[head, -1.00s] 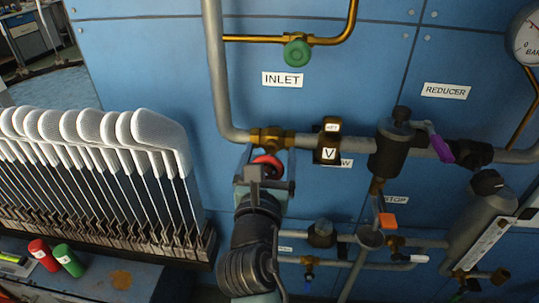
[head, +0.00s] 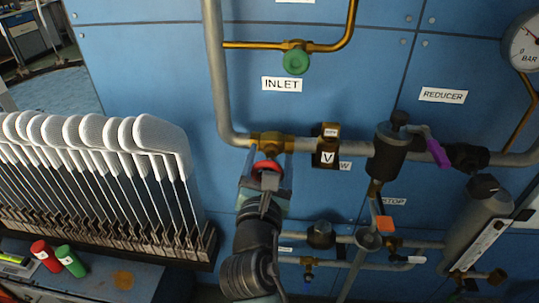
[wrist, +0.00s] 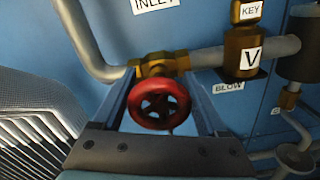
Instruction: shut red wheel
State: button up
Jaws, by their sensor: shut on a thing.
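The red wheel (head: 267,165) is on a brass valve (head: 270,140) in the grey pipe below the INLET label. In the wrist view the red wheel (wrist: 159,104) shows its spokes and rim between my two fingers, below the brass valve (wrist: 160,65). My gripper (head: 266,172) is shut on the red wheel, with a finger on each side. The wrist view also shows my gripper (wrist: 160,95) around it. In the head view, my gripper hides the wheel's lower part.
A green wheel (head: 296,61) is on a brass pipe above. Right of the red wheel are a V-marked brass fitting (head: 327,157), a dark cylinder (head: 388,152) and a purple lever (head: 438,153). A rack of white sock boards (head: 160,135) stands at left.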

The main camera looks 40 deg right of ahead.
jog(key=m, duration=0.3)
jog(key=shift+m+p, duration=0.3)
jog(key=shift+p, duration=0.1)
jog(key=shift+s+d+f+m, duration=0.1)
jog(key=shift+m, duration=0.95)
jog(key=shift+s+f+m, duration=0.1)
jog(key=shift+m, duration=0.95)
jog(key=o, duration=1.3)
jog(key=v, duration=1.3)
jog(key=shift+w, duration=0.1)
